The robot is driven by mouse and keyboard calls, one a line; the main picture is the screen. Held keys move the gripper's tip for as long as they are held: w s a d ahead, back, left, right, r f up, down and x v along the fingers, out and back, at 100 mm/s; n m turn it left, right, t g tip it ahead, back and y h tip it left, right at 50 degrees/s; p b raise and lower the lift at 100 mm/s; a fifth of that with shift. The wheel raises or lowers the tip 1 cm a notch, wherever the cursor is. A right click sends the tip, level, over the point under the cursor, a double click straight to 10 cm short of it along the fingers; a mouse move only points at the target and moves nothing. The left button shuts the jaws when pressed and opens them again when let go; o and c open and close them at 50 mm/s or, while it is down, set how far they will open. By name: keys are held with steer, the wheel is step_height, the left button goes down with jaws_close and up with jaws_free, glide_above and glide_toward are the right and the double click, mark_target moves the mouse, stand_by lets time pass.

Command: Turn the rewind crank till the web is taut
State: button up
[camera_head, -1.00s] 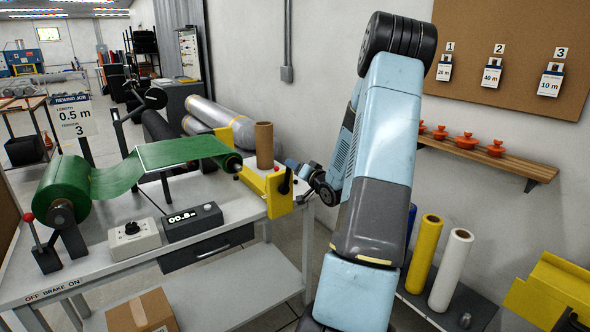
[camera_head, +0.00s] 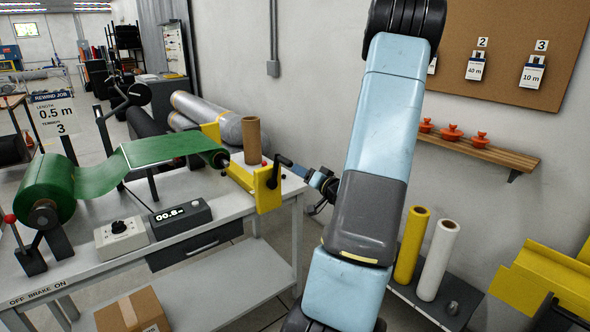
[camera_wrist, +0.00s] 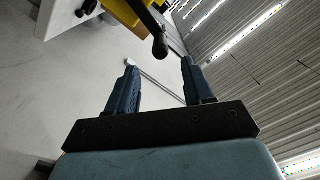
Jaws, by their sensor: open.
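The rewind crank (camera_head: 283,160) is a black arm on the yellow bracket (camera_head: 268,190) at the right end of the bench. In the wrist view the crank's dark handle (camera_wrist: 160,46) points down toward the gap between my fingertips. My gripper (camera_wrist: 158,66) is open and empty, its fingers apart just short of the handle; contact is not visible. In the head view my gripper (camera_head: 314,178) is right of the crank. The green web (camera_head: 98,180) dips between the green supply roll (camera_head: 45,190) and the flat white-edged table (camera_head: 160,150).
A red-knobbed brake lever (camera_head: 10,220) stands left. A dial box (camera_head: 122,238) and a lit counter (camera_head: 181,216) sit on the bench. A cardboard tube (camera_head: 252,140) stands behind the bracket. Yellow (camera_head: 411,245) and white (camera_head: 437,260) rolls stand right of the bench.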

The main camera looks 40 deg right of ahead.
steer(key=shift+s, duration=1.25)
steer(key=shift+w, duration=0.1)
steer(key=w+a+r+n+g+h, duration=0.2)
steer(key=w+a+r+n+g, duration=0.1)
steer(key=w+a+r+g, duration=0.15)
steer(key=s+a+r+n+g+h, duration=0.1)
steer(key=s+a+r+g+h, duration=0.2)
steer(key=a+r, duration=0.55)
steer(key=s+a+r+n+g+y, duration=0.1)
steer(key=s+a+r+g+y, duration=0.1)
steer(key=s+a, duration=0.7)
steer(key=s+a+r+n+g+y, duration=0.2)
steer(key=s+a+g+y, duration=0.1)
steer(key=s+a, duration=0.7)
steer(key=s, duration=0.2)
steer(key=shift+s+n, duration=0.3)
steer(key=shift+s, duration=0.1)
steer(key=shift+c, duration=0.9)
